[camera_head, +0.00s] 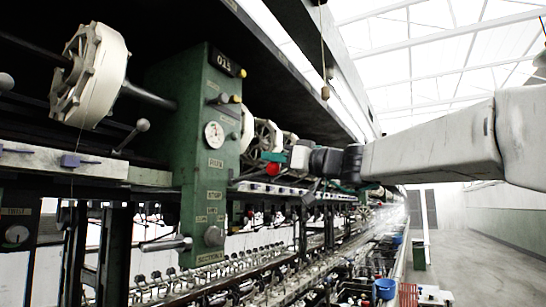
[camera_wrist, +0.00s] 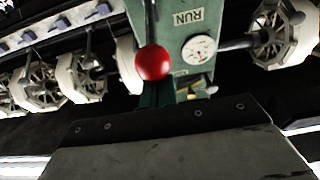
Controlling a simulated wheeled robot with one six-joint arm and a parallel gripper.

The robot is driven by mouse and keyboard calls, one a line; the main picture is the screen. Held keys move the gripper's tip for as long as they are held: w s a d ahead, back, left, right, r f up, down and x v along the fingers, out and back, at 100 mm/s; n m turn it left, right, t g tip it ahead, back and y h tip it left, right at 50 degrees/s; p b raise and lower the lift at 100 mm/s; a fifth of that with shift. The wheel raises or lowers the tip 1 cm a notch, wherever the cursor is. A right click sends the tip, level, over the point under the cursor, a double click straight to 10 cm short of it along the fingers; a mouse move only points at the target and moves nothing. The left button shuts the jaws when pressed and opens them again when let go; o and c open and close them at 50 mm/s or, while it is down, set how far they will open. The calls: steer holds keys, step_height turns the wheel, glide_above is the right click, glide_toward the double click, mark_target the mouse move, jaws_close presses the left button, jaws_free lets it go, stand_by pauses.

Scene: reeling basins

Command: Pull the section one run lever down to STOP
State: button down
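The run lever's red ball knob (camera_wrist: 153,63) is in the middle of the wrist view, with its thin stem running to the top edge. Behind it is a green post (camera_wrist: 180,20) with an upside-down RUN label (camera_wrist: 187,17) and a round gauge (camera_wrist: 198,48). In the head view a red knob (camera_head: 272,169) shows just right of the near green post (camera_head: 208,120), close to my gripper (camera_head: 284,160). My gripper's dark body fills the bottom of the wrist view.
White spoked reels (camera_head: 90,76) line the machine on both sides of the near post. A metal handle (camera_head: 165,243) sticks out low on that post. Rows of small fittings run below. A blue bucket (camera_head: 386,288) stands at lower right, with open floor (camera_head: 470,255) beyond.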

mark_target(274, 171)
steer(key=shift+f, duration=1.7)
steer(key=shift+d+r, duration=0.1)
steer(key=shift+r, duration=0.6)
steer(key=v, duration=1.6)
steer(key=shift+f, duration=0.1)
